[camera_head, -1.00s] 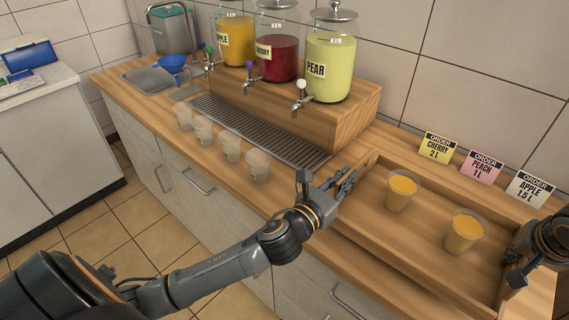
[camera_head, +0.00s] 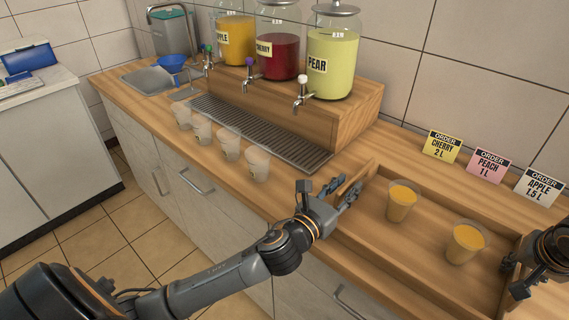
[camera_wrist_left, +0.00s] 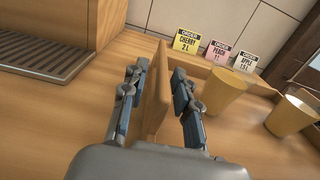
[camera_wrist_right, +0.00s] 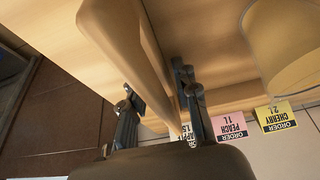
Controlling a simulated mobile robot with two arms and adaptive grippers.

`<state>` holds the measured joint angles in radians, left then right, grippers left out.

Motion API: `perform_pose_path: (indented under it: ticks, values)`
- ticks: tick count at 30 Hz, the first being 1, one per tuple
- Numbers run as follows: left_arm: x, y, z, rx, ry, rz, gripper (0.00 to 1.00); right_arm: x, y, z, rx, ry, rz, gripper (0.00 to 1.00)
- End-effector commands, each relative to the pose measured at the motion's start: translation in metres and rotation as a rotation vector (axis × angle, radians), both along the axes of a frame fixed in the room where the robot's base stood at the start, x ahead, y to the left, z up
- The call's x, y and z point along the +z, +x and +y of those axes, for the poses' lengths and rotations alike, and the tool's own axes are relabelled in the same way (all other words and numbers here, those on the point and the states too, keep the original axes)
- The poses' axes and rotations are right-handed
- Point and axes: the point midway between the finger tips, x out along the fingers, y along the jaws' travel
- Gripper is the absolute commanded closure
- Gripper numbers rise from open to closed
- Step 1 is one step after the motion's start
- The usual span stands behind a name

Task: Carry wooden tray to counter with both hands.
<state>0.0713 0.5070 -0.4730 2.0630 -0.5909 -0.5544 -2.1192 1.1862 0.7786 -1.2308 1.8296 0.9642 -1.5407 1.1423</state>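The wooden tray (camera_head: 420,238) is at the right end of the wooden counter and holds two cups of orange liquid, the left cup (camera_head: 402,202) and the right cup (camera_head: 466,243), both upright. My left gripper (camera_head: 345,191) has its fingers on both sides of the tray's left end wall, which shows between them in the left wrist view (camera_wrist_left: 156,95). My right gripper (camera_head: 514,277) is at the tray's right end; in the right wrist view the end wall (camera_wrist_right: 125,48) runs between its fingers. Finger contact is partly hidden. I cannot tell whether the tray is clear of the counter.
Order cards (camera_head: 488,165) stand behind the tray. The dispenser stand (camera_head: 345,125) with jars and taps is left of it. Several empty cups (camera_head: 229,145) line the counter's front edge. A drip grate (camera_head: 260,130) lies behind them. A separate white counter (camera_head: 60,130) stands far left.

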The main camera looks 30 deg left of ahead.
Motion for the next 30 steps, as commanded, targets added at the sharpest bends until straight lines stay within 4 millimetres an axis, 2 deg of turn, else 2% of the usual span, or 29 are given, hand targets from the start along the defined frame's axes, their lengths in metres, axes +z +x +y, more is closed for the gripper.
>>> perform_pose_path:
  ticks: [11, 14, 24, 30]
  values:
    - [-0.001, -0.007, -0.001, -0.004, -0.001, 0.002, 0.67, 0.001, 0.000, 0.002, 0.005, 0.003, -0.002, 0.67]
    - [-0.001, -0.020, 0.001, -0.004, -0.001, 0.004, 0.67, 0.001, 0.000, 0.002, 0.005, 0.003, -0.002, 0.67]
    - [-0.001, -0.084, 0.012, -0.004, 0.000, 0.004, 0.67, 0.001, 0.000, 0.002, 0.005, 0.004, -0.002, 0.67]
    - [-0.001, -0.109, 0.017, -0.003, -0.001, 0.003, 0.67, 0.001, 0.000, 0.002, 0.005, 0.004, -0.002, 0.67]
